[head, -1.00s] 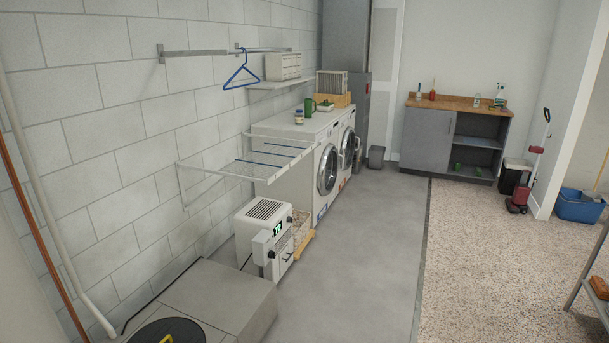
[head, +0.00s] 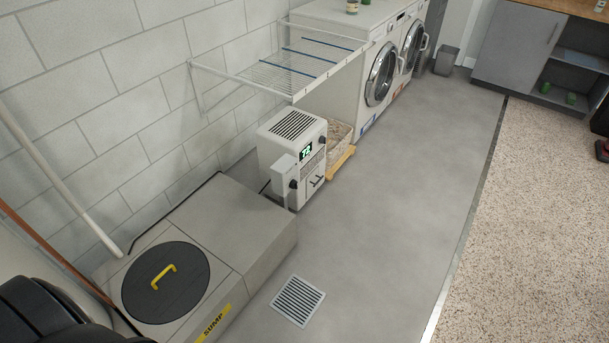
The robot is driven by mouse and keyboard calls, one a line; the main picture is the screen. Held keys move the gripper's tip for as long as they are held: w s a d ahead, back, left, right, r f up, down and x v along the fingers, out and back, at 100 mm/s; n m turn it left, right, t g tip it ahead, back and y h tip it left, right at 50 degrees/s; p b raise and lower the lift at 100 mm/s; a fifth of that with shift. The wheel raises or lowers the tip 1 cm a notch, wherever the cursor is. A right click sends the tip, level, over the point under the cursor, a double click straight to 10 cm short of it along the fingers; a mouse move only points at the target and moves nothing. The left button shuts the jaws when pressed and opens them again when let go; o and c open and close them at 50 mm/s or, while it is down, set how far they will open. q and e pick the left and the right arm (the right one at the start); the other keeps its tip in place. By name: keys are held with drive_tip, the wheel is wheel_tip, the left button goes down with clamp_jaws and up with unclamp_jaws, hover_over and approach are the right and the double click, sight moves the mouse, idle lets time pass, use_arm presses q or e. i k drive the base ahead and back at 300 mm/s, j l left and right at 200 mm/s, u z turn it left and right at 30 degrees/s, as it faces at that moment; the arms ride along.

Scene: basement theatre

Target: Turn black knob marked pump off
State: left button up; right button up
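A white dehumidifier-like unit (head: 273,144) with a top vent grille and a lit green display (head: 306,152) stands on the floor by the block wall. One black knob (head: 322,140) is on the upper right of its front. A second black knob (head: 293,184) is on a small grey-white box (head: 283,174) at its front left corner. Any markings by the knobs are too small to read, so I cannot tell which is marked pump or how either is set. Neither of my grippers is in view; a black part of mine shows at the lower left.
A low grey sump box (head: 243,220) with a round black lid (head: 140,285) and yellow handle stands left of the unit. A floor drain (head: 297,301) lies in front. A wire drying rack (head: 290,70) juts out above the unit. The grey floor (head: 390,220) to the right is clear.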

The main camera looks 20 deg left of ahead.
sight(293, 184)
drive_tip(key=i+u, duration=0.95)
drive_tip(key=k+l, duration=0.05)
drive_tip(key=k, duration=0.05)
